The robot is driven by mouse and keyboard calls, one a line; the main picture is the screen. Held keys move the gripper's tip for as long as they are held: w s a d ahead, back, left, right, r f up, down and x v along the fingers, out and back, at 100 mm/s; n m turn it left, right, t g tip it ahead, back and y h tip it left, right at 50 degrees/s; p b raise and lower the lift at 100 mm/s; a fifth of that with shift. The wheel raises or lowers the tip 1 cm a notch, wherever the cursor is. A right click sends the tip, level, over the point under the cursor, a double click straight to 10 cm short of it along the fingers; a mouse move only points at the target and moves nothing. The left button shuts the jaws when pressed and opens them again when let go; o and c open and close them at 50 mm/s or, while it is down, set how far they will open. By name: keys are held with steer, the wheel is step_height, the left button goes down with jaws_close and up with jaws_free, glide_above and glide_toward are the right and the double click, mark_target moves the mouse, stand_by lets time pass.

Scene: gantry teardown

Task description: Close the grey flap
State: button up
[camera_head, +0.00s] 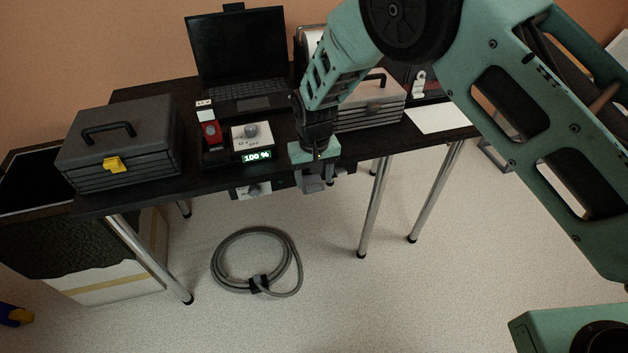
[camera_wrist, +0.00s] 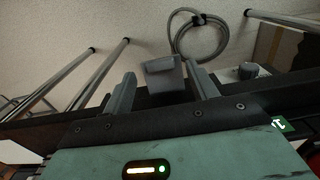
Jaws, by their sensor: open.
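A small grey box-like piece, which looks like the grey flap (camera_wrist: 164,82), shows in the wrist view near the table's front edge. It lies between the two fingers of my gripper (camera_wrist: 161,68), with a visible gap on each side. My gripper is open and holds nothing. In the head view my gripper (camera_head: 314,186) points down at the front edge of the table, right of the middle. There its own body largely hides the flap, and I cannot tell the flap's angle or whether a finger touches it.
The black table (camera_head: 215,182) carries a dark toolbox (camera_head: 120,150), a laptop (camera_head: 240,65), a white knob box (camera_head: 251,135) and a lighter toolbox (camera_head: 365,112). Another knob unit (camera_head: 251,190) hangs below the front edge. A coiled cable (camera_head: 257,262) lies on the open floor.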

steer(key=shift+f, duration=1.15)
steer(key=c, duration=1)
